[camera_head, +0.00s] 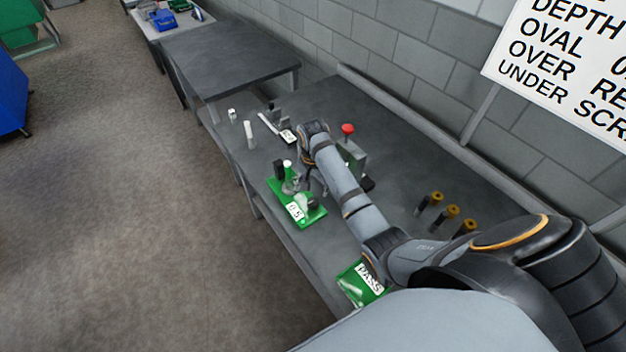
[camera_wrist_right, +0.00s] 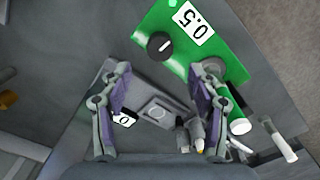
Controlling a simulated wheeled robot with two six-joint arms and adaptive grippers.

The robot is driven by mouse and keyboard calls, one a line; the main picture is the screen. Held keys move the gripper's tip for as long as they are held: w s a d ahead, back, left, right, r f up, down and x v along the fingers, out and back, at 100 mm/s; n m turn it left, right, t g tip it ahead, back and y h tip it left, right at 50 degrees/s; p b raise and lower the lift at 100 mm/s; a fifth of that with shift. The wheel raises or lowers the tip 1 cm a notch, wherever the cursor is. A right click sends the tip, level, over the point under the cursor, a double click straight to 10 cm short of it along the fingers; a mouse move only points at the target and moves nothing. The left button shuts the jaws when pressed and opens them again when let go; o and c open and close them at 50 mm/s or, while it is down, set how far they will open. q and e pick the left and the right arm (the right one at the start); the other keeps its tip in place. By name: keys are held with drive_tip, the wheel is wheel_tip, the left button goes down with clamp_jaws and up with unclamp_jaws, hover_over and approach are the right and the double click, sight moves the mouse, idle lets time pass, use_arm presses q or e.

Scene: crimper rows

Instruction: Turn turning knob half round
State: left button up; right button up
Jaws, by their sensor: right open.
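The turning knob (camera_wrist_right: 160,46) is a dark round knob with a white line across it, on a green board (camera_wrist_right: 240,70) labelled 0.5. In the head view, the green board (camera_head: 318,216) lies near the bench's front edge, with the knob (camera_head: 312,203) at its right end. My right gripper (camera_wrist_right: 163,84) is open, with nothing between its fingers. In the wrist view the knob lies just beyond the fingertips, between their lines and apart from them. In the head view my right gripper (camera_head: 309,183) is small and partly hidden by its wrist, close to the board. My left gripper is not in view.
A fixture with a red button (camera_head: 347,129) stands behind my right forearm. Several brass-topped dark posts (camera_head: 452,211) stand to the right. A green PASS tray (camera_head: 350,287) lies at the front edge. White cylinders (camera_head: 249,134) stand at the left; a second table (camera_head: 225,55) lies beyond.

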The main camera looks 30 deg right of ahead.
wheel_tip(320, 180, up, 4)
drive_tip(key=shift+r, duration=0.25)
idle(0.6)
